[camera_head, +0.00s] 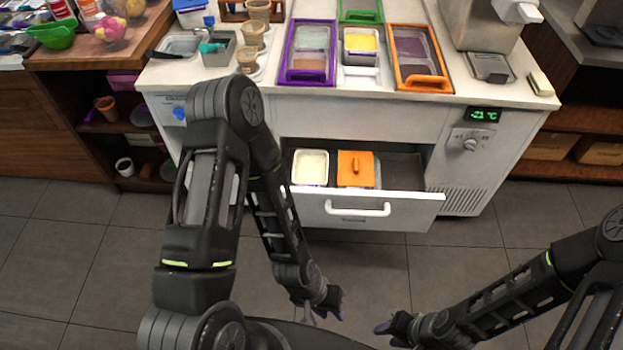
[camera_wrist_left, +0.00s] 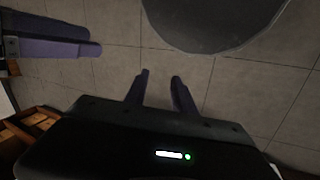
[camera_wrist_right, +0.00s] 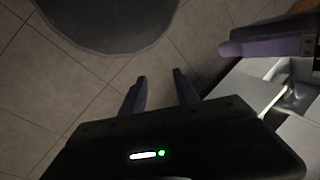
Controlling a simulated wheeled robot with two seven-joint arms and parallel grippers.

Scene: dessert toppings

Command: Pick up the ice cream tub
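The open drawer (camera_head: 418,208) holds a white tub (camera_head: 310,168) with pale contents on the left and, beside it, a tub with an orange lid (camera_head: 355,164). Another white tub with yellow contents (camera_head: 361,43) sits in the counter top. I cannot tell which of these is the ice cream tub. My left gripper (camera_head: 325,309) is low over the floor in front of the drawer. In the left wrist view its fingers (camera_wrist_left: 159,82) are apart and empty. My right gripper (camera_head: 387,330) is low to the right. In the right wrist view its fingers (camera_wrist_right: 160,82) are apart and empty.
A purple-framed lid (camera_head: 289,76) and an orange-framed lid (camera_head: 403,83) lie on the counter (camera_head: 215,91). The drawer's white handle (camera_head: 357,211) faces me. The drawer's right part is empty. Cups stand at the counter's left. Part of my left arm crosses before the counter's left side.

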